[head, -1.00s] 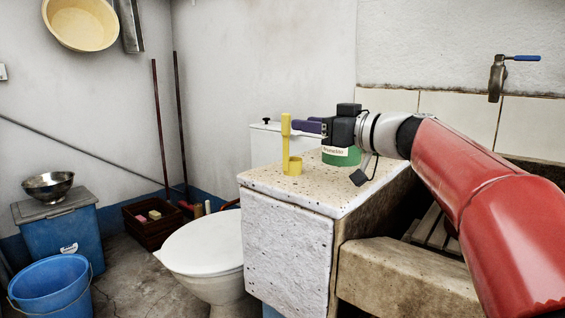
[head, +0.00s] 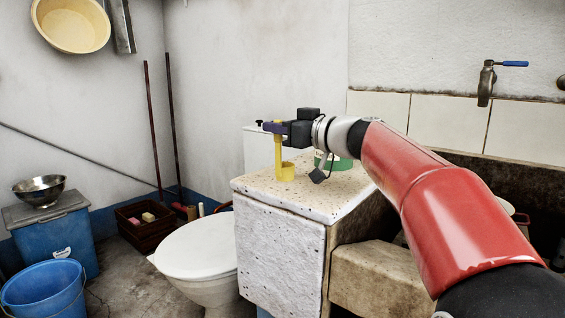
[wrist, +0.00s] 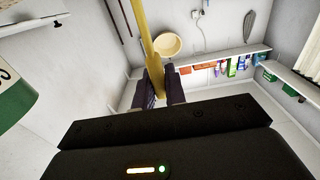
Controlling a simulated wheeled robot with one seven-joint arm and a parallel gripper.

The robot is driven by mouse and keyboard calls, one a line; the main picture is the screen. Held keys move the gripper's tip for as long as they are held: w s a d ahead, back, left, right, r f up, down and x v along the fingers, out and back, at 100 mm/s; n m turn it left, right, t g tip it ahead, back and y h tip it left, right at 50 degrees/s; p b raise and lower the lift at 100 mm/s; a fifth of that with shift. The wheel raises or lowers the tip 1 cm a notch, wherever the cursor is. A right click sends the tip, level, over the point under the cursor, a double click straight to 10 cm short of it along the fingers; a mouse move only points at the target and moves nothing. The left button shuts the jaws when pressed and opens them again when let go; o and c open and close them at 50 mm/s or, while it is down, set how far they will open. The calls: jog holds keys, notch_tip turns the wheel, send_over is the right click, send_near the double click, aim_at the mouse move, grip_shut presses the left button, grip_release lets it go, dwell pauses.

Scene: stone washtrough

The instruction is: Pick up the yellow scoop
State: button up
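The yellow scoop (head: 278,157) stands upright on the speckled counter top, its round cup down and its long handle up. My gripper (head: 273,127) is at the upper end of the handle, coming in from the right. In the wrist view the scoop's handle (wrist: 148,32) runs between the two dark purple fingers of my gripper (wrist: 161,88), which lie close on both sides of it, shut on it. The cup appears to rest on the counter. The handle's top is hidden by the fingers.
A green tub (head: 342,163) with a white label stands on the counter (head: 303,201), just behind my wrist; it shows in the wrist view (wrist: 12,92). A toilet (head: 198,248) is left of the counter, and a trough (head: 375,275) is right.

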grip_shut()
notch_tip(320, 180, up, 20)
jog(key=p, duration=0.7)
jog(key=shift+p, duration=0.3)
